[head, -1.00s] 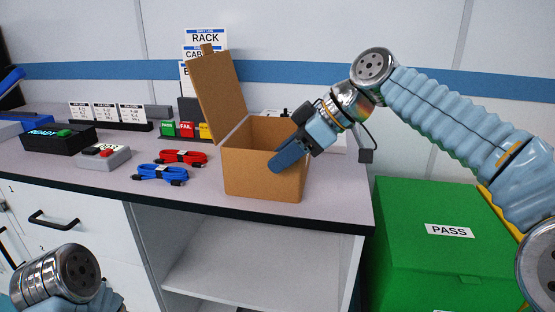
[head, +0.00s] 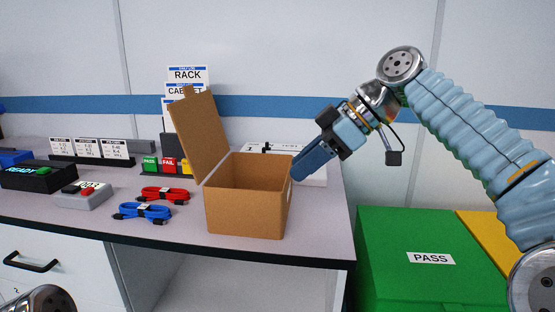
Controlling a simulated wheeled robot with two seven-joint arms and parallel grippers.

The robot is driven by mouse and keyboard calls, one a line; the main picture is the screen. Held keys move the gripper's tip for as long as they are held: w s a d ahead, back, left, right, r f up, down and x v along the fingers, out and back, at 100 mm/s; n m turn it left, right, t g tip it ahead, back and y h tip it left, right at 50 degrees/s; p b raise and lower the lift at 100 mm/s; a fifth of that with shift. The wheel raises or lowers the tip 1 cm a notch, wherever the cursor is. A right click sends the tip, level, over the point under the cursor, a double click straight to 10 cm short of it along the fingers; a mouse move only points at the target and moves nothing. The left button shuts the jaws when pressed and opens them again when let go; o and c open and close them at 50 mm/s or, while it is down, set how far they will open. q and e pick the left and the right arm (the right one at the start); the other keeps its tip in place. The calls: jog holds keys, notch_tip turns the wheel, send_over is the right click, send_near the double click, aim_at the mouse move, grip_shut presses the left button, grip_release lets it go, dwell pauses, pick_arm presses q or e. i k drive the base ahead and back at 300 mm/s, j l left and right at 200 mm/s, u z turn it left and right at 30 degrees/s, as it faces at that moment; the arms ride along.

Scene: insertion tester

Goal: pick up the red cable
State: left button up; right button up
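The red cable (head: 163,195) lies coiled and tied on the bench, left of the open cardboard box (head: 248,211). A blue cable (head: 142,212) lies just in front of it. My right gripper (head: 297,174) is at the right rim of the box, well to the right of the red cable. The finger part shows side-on as one blue shape, so I cannot tell whether it is open or shut. Nothing is seen hanging from it. Of my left arm only a metal joint shows at the lower left; its gripper is outside the view.
A grey box with a red button (head: 84,195) and a black READY box (head: 38,177) stand to the left. A green PASS bin (head: 431,285) stands right of the bench (head: 320,235).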

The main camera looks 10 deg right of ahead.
aim_at(179, 197)
jog(key=k, duration=1)
